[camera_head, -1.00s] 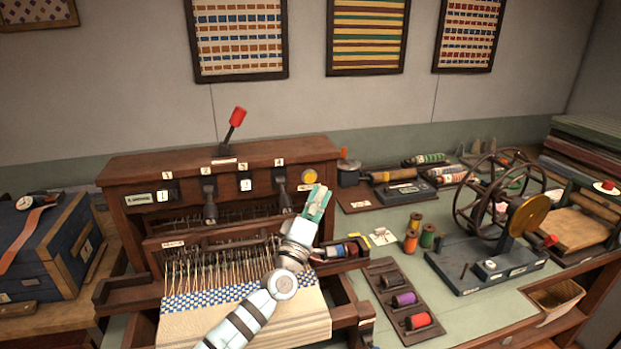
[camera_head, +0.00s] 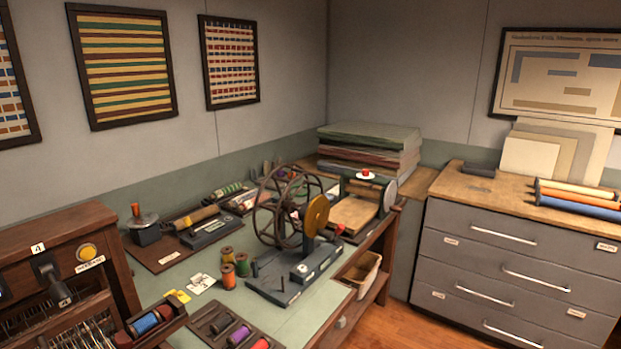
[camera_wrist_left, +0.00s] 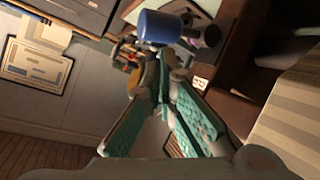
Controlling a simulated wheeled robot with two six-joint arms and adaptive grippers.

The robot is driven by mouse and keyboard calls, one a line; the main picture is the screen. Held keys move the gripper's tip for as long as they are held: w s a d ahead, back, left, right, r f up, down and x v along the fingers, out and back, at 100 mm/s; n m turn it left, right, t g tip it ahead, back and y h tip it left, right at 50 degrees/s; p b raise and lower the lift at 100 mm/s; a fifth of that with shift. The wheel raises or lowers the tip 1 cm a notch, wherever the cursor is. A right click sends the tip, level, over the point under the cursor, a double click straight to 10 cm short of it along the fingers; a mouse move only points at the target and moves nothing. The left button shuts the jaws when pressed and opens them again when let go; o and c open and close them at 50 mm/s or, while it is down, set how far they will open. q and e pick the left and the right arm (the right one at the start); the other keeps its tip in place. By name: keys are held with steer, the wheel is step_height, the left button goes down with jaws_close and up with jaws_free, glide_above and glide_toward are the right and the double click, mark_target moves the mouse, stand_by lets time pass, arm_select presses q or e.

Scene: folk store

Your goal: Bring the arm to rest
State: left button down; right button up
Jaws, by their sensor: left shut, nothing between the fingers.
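My left gripper (camera_wrist_left: 163,98) shows only in the left wrist view, where its two teal-padded fingers meet at the tips with nothing between them. My left arm is out of the head view. In the left wrist view, a blue spool (camera_wrist_left: 160,27) and the striped cloth (camera_wrist_left: 300,105) are near the fingers. The wooden loom (camera_head: 85,235) is cut off at the left edge of the head view. My right gripper is in neither view.
A spoked winding wheel (camera_head: 268,207) on a dark base stands on the green worktable (camera_head: 185,285). A grey drawer cabinet (camera_head: 490,255) is at the right. Wooden floor (camera_head: 390,328) shows between them.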

arm_select(q)
steer(key=s+a+f+m+g+y, duration=0.1)
steer(key=s+a+f+g+y, duration=0.15)
steer(key=s, duration=0.45)
steer(key=s+a+f+g+y, duration=0.1)
steer(key=s+f+g, duration=0.2)
steer(key=s, duration=0.5)
steer(key=s+a+f+m+g+y, duration=0.1)
steer(key=s+f+g+y, duration=0.15)
steer(key=s, duration=0.45)
step_height(320, 180, down, 19)
steer(key=s+a+g, duration=0.1)
steer(key=a+g, duration=0.1)
steer(key=s+f+g, duration=0.1)
steer(key=s+f, duration=1.2)
steer(key=s, duration=0.1)
steer(key=shift+s+a+f+h, duration=0.2)
steer(key=shift+s+a+h, duration=0.05)
steer(key=shift+s+h, duration=0.1)
